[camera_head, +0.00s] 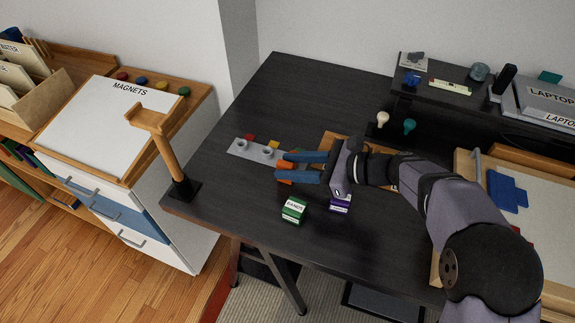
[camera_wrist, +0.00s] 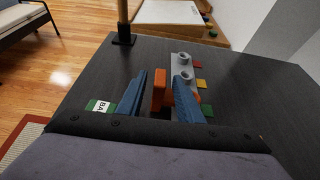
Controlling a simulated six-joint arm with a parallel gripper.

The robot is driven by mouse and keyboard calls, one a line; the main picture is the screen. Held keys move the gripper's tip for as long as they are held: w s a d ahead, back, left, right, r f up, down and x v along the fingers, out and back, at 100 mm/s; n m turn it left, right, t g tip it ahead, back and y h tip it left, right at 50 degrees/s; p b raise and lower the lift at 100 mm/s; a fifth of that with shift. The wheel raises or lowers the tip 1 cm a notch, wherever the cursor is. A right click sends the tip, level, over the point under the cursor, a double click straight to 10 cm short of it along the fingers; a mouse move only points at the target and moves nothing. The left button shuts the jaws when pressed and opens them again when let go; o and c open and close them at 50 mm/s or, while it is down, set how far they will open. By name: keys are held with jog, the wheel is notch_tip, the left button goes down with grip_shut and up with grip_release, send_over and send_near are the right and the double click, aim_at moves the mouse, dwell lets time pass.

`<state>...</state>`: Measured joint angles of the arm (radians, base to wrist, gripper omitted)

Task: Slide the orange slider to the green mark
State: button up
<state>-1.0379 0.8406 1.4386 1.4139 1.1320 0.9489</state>
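The orange slider (camera_wrist: 160,90) stands between my gripper's two blue fingers in the wrist view. In the head view its orange (camera_head: 284,165) shows by the fingertips. My gripper (camera_wrist: 161,82) is open around it, with a dark gap at the left finger; contact on the right side is unclear. It also shows in the head view (camera_head: 284,166). The grey slider plate (camera_head: 240,153) carries round knobs. Beside it are a red mark (camera_wrist: 197,69), a yellow mark (camera_wrist: 201,84) and the green mark (camera_wrist: 207,110), partly behind the right finger. The slider's lower part is hidden.
A green box (camera_head: 294,210) and a purple box (camera_head: 341,204) stand close to my gripper. A wooden stand (camera_head: 168,155) rises at the left desk edge. A wooden tray (camera_head: 330,143) lies behind my gripper. The back-left desk is clear.

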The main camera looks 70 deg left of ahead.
jog(key=shift+b+v, duration=0.85)
jog(key=shift+v, duration=2.2)
jog(key=shift+w+d, duration=0.2)
jog(key=shift+w, duration=0.05)
jog(key=w+d+n+t+h+p, duration=0.1)
jog(key=w+d+n+t+h, duration=0.3)
jog(key=d, duration=1)
jog(key=w+d+m+t+y, duration=0.1)
jog(key=w+d, duration=0.4)
jog(key=d, duration=0.8)
jog(key=d+f+n+t+h, duration=0.2)
jog(key=d+f, duration=0.3)
jog(key=d, duration=0.9)
jog(key=d+f+n+t+h+b, duration=0.1)
jog(key=d+f+n+h, duration=0.3)
jog(key=d, duration=1)
jog(key=shift+s+f+t, duration=0.2)
jog(key=shift+f+t, duration=0.5)
jog(key=shift+f, duration=0.15)
